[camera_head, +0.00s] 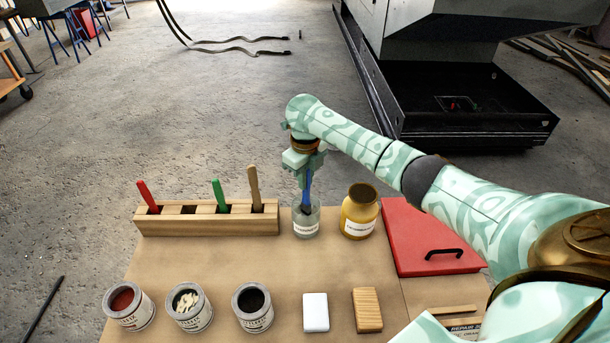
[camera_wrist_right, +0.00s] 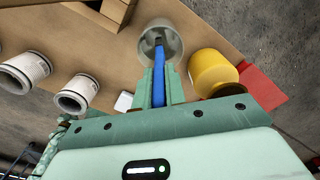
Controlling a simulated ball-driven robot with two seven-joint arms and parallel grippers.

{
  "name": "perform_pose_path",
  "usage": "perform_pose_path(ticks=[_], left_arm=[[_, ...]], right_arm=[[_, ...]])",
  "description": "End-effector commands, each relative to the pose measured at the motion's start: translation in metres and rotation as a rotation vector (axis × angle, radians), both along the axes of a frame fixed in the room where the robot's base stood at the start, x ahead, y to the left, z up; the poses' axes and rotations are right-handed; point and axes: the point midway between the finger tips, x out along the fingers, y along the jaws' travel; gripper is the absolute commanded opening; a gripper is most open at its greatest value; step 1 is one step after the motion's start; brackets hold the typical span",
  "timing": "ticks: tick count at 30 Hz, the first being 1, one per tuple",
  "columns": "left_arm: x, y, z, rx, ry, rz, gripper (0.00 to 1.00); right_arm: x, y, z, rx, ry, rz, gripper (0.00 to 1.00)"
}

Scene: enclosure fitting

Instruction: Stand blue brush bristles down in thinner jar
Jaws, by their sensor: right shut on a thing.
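The blue brush (camera_head: 308,188) is upright, bristles down, in my right gripper (camera_head: 306,170). The gripper is shut on its handle, and the brush's lower end with dark bristles is inside the clear thinner jar (camera_head: 306,226). In the right wrist view the blue handle (camera_wrist_right: 159,80) runs between the two fingers (camera_wrist_right: 159,92) toward the mouth of the jar (camera_wrist_right: 176,36). Whether the bristles touch the jar's bottom I cannot tell. My left gripper is not in view.
A wooden rack (camera_head: 205,224) with red, green and plain-handled tools stands left of the jar. Several open cans (camera_head: 188,309), a white block (camera_head: 315,312) and a wooden block (camera_head: 367,310) lie nearer me.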

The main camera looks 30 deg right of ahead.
Motion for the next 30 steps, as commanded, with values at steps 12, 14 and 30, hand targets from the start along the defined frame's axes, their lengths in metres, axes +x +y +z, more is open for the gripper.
perform_pose_path(ticks=[12, 14, 30], left_arm=[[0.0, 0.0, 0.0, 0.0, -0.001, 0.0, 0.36], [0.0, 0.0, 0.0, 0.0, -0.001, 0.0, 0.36], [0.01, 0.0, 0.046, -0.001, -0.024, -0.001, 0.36]], right_arm=[[0.0, 0.0, 0.001, 0.0, 0.0, 0.0, 0.38], [0.0, 0.0, 0.0, 0.0, 0.0, 0.0, 0.38], [0.001, 0.0, 0.105, -0.001, -0.005, 0.001, 0.38]])
